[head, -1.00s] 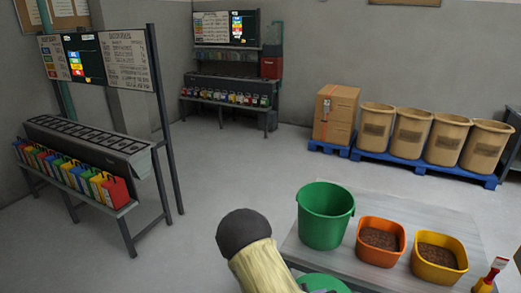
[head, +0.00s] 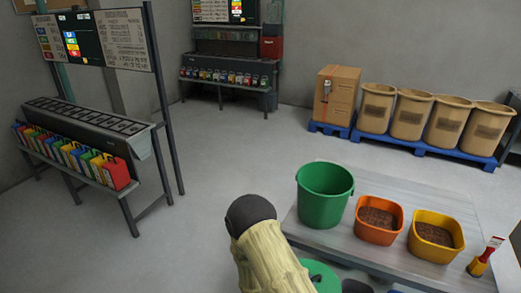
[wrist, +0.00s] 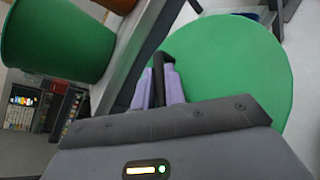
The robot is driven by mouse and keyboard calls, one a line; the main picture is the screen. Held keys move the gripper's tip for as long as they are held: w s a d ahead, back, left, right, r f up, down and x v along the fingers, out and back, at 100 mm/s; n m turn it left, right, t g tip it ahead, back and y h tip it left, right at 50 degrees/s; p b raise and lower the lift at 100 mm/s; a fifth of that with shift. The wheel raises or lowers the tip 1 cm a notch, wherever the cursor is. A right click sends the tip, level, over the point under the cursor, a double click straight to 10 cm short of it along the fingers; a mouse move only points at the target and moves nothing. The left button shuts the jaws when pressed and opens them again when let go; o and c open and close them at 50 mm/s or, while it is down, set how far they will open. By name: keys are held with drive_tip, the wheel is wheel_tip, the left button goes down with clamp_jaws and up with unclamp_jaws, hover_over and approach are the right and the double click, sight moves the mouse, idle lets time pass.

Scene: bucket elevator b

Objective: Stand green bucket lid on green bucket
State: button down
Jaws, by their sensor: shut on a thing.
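The green bucket (head: 324,197) stands upright and open on the table at its left end. It also shows tilted at the upper left of the wrist view (wrist: 55,38). The green bucket lid (head: 322,279) is at the bottom of the head view, partly hidden by my arm, low in front of the table. In the wrist view the lid (wrist: 230,70) is a large green disc with a dark handle. My gripper (wrist: 167,82) is shut on that handle with its purple fingers. The lid is apart from the bucket, beside the table edge.
An orange tub (head: 378,220) and a yellow tub (head: 435,237), both with brown contents, stand right of the bucket. Dark round things (head: 357,286) show below the table's front edge. Floor left of the table (head: 200,220) is clear.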

drive_tip(key=n+t+y, duration=0.1)
drive_tip(key=d+n+t, duration=0.1)
drive_tip(key=shift+w+r+n+y, duration=0.15)
drive_tip(key=shift+w+n+y, duration=0.15)
drive_tip(key=shift+y, duration=0.1)
drive_tip(key=shift+n+t+y, duration=0.7)
drive_tip(key=shift+y, duration=0.2)
drive_tip(key=shift+a+n+y, duration=0.1)
drive_tip(key=shift+n+y, duration=0.2)
drive_tip(key=shift+y, duration=0.1)
drive_tip(key=shift+s, duration=0.1)
drive_tip(key=shift+f+t, duration=0.2)
drive_tip(key=shift+t, duration=0.1)
